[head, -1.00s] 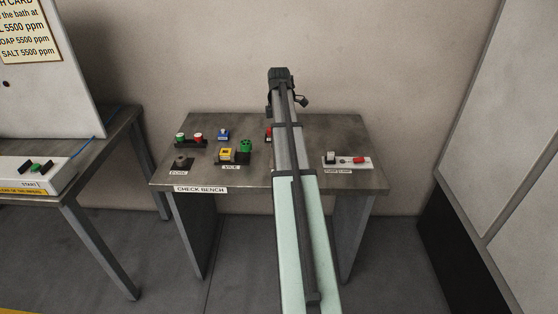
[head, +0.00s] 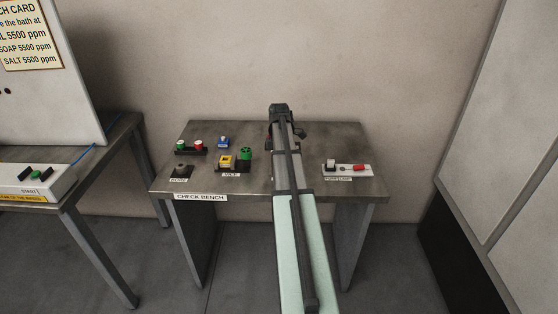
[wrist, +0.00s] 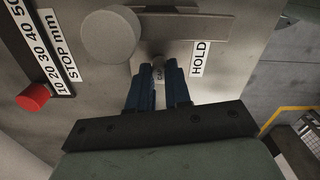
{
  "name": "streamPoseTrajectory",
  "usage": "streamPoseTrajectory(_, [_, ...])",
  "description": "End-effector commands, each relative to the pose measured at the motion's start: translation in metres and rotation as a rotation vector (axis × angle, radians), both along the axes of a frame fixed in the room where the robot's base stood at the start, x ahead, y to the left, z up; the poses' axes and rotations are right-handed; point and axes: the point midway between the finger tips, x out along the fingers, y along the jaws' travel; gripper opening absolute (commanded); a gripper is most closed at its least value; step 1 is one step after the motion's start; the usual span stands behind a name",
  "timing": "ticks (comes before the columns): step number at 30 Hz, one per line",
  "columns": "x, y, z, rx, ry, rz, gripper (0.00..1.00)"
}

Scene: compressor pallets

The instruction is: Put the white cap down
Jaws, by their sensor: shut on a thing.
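In the wrist view my gripper (wrist: 159,78) points at the bench top, its two blue fingers close together. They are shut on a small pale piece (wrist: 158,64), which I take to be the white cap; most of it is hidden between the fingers. I cannot tell whether the piece touches the surface. In the head view my arm's end is over the back middle of the check bench (head: 350,145); the fingers and cap are hidden there.
A pale grey disc (wrist: 112,37) sits just left of the fingertips, and a HOLD label (wrist: 200,58) lies right. A STOP mm scale (wrist: 62,48) has a red knob (wrist: 33,97). Coloured parts and a vice (head: 230,166) stand left on the bench; a white-based fixture (head: 348,169) stands right.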

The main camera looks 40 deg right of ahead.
Motion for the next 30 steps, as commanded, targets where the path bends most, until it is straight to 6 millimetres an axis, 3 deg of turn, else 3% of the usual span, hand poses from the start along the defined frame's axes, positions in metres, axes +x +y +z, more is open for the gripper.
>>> streamPoseTrajectory(9, [0.0, 0.0, -0.003, 0.0, 0.0, 0.0, 0.0])
streamPoseTrajectory(10, [0.0, 0.0, -0.002, 0.0, 0.0, 0.0, 0.21])
streamPoseTrajectory(17, [0.0, 0.0, -0.002, 0.0, 0.0, 0.0, 0.43])
streamPoseTrajectory(26, [0.0, 0.0, -0.001, -0.001, -0.001, 0.0, 0.44])
streamPoseTrajectory(30, [0.001, -0.001, 0.01, -0.001, -0.002, 0.0, 0.44])
